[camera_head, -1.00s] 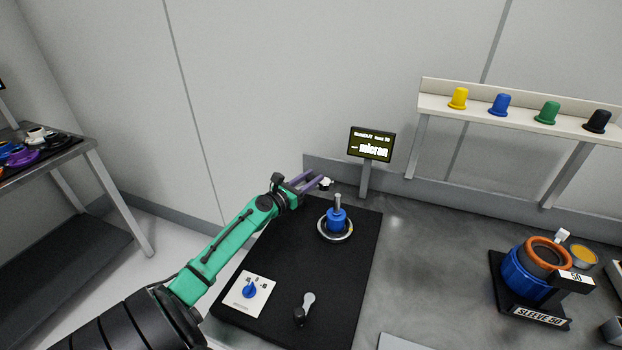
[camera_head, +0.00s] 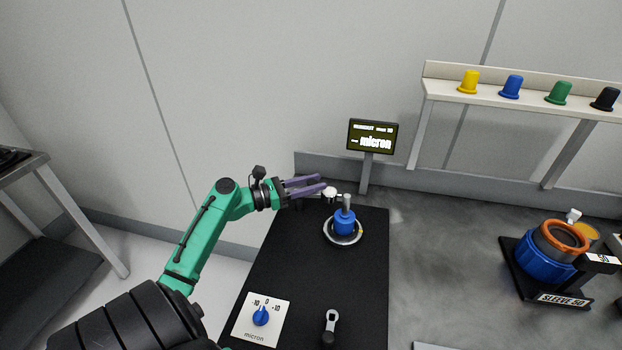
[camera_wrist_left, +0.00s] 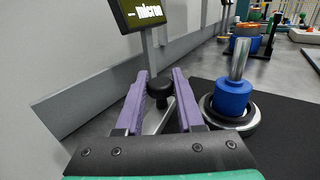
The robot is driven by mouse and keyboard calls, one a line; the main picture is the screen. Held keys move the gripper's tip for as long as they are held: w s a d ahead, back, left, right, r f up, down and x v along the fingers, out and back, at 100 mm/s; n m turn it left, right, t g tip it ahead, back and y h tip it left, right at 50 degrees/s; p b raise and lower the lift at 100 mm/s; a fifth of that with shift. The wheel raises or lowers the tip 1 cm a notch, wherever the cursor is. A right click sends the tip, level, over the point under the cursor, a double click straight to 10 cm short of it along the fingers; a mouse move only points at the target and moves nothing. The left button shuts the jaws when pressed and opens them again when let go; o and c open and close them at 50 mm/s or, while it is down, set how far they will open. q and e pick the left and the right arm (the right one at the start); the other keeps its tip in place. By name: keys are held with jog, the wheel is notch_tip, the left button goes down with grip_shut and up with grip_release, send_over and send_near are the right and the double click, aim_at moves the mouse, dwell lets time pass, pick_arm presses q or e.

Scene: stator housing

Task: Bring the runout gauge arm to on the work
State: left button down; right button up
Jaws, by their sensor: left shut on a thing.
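The blue work (camera_head: 344,223) stands upright on a silver ring on the black mat, with a metal pin rising from its top; it also shows in the left wrist view (camera_wrist_left: 231,98). My left gripper (camera_head: 324,188) is behind and left of the work, its purple fingers pointing right. In the left wrist view, the fingers close around a black knob (camera_wrist_left: 160,90) on a light grey bar, which looks like the runout gauge arm. A small white round part (camera_head: 330,192) shows at the fingertips, beside the pin; contact with the work cannot be told. My right gripper is out of view.
A display (camera_head: 373,137) on a post reads "-- micron" behind the mat. A blue dial (camera_head: 260,316) and a grey lever (camera_head: 331,325) are at the mat's front. A sleeve stand (camera_head: 545,265) is at right, below a shelf (camera_head: 525,103) of coloured caps.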

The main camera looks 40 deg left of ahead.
pick_arm(q)
jog(key=m+g+h+b, duration=0.2)
jog(key=m+h, duration=0.1)
jog(key=s+m+g+h+b, duration=0.1)
jog(key=g+h, duration=0.1)
jog(key=shift+d+f+b, duration=0.15)
jog(key=shift+d+b, duration=0.1)
jog(key=shift+b, duration=0.1)
jog(key=shift+s+d+m+g+h+b, duration=0.1)
jog(key=shift+s+m+g+h+b, duration=0.15)
jog(key=shift+m+g+h+b, duration=0.5)
jog(key=shift+s+m+g+h+b, duration=0.25)
jog(key=shift+m+g+h+b, duration=0.15)
jog(key=shift+m+g, duration=0.4)
jog(key=shift+g, duration=0.25)
jog(key=shift+h, duration=0.25)
jog(key=c, duration=0.5)
grip_release()
jog(key=b+v, duration=0.2)
jog(key=v, duration=0.5)
jog(key=shift+s+a+b, duration=0.15)
jog(key=shift+a+b, duration=0.15)
jog(key=shift+b, duration=0.1)
